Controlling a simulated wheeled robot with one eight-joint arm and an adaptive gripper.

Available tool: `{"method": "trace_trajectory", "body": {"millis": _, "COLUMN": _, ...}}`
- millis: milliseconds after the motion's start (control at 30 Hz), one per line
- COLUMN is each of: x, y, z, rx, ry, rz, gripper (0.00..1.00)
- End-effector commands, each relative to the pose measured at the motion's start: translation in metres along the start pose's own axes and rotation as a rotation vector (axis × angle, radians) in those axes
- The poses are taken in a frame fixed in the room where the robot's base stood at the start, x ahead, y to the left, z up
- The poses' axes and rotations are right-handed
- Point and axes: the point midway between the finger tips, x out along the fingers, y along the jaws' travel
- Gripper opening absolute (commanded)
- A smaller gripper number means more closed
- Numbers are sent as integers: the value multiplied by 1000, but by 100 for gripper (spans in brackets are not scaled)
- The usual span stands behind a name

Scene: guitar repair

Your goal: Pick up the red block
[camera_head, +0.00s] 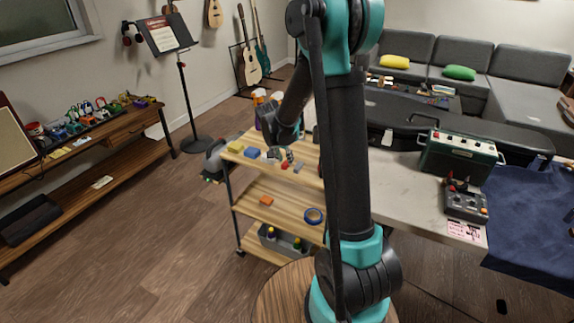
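A small red block (284,165) lies on the wooden top shelf of the cart (313,179), near the middle of the picture. My gripper (280,156) hangs over the top shelf, just above and slightly left of the red block in the picture. Its fingers are small and dark here, and I cannot tell whether they touch the block or how far apart they are. A blue block (252,153) and a yellow piece (235,146) sit to the left on the same shelf. An orange-red block (266,200) lies on the middle shelf.
Blue tape (314,215) lies on the middle shelf, and a grey bin (283,243) stands on the bottom one. A workbench (400,190) with a green amplifier (458,155) stands right. A music stand (183,80) is behind. The wooden floor on the left is clear.

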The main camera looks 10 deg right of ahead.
Motion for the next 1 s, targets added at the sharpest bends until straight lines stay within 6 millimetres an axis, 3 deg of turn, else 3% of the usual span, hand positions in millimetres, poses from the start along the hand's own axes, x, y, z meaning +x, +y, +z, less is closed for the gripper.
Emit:
{"method": "trace_trajectory", "body": {"millis": 200, "x": 19, "y": 0, "z": 0, "rx": -1, "ry": 0, "rz": 0, "gripper": 29}}
{"method": "trace_trajectory", "body": {"millis": 433, "x": 20, "y": 0, "z": 0, "rx": -1, "ry": 0, "rz": 0, "gripper": 29}}
{"method": "trace_trajectory", "body": {"millis": 700, "x": 20, "y": 0, "z": 0, "rx": -1, "ry": 0, "rz": 0, "gripper": 0}}
{"method": "trace_trajectory", "body": {"millis": 1000, "x": 19, "y": 0, "z": 0, "rx": -1, "ry": 0, "rz": 0, "gripper": 0}}
